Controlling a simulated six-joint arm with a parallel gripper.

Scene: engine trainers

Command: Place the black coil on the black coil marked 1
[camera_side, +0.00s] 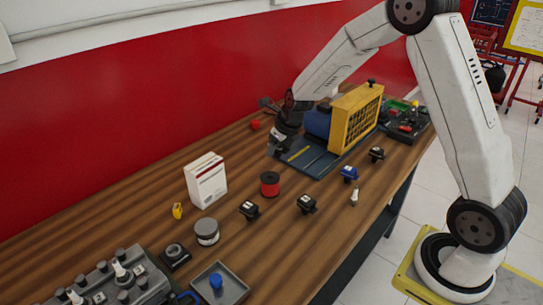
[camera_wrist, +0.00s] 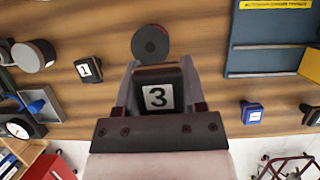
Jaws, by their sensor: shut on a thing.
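My gripper (camera_wrist: 157,90) is shut on a black coil marked 3 (camera_wrist: 157,98). In the side view my gripper (camera_side: 280,145) is in the air over the table, seen in front of the blue tray, and the held coil is hard to make out. A black coil marked 1 (camera_wrist: 88,69) is on the table left of my gripper in the wrist view. It appears to be the left one of the small black coils (camera_side: 249,210) in the side view, where its number is unreadable. Another black coil (camera_side: 306,203) sits to its right.
A red spool (camera_side: 270,183) stands behind these coils. A blue coil (camera_side: 349,173) and a further black coil (camera_side: 376,154) stand to the right. A grey round can (camera_side: 207,232) and white box (camera_side: 205,180) are left. The yellow radiator (camera_side: 355,115) stands on the blue tray (camera_side: 318,165).

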